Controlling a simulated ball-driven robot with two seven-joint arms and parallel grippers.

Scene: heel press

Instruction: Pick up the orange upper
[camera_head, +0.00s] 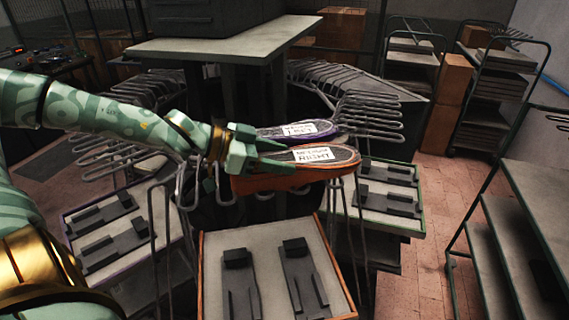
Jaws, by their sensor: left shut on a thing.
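The orange upper (270,182) is a shoe shape with a dark top and a white label reading RIGHT. My left gripper (258,158) comes in from the left and is shut on its left end. A purple upper (325,137) with a label reading LEFT lies just behind it, partly hidden by the orange upper and the gripper. Both are at the wire rack, above the trays. I cannot tell whether the orange upper still touches the rack wires. My right gripper is not in view.
An orange-edged tray (212,262) with dark fixtures stands in front. A purple-edged tray (72,222) is at left, a green-edged tray (405,222) at right. The curved wire rack (365,108) surrounds the centre. Shelves (540,190) stand at far right, beside open brick floor.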

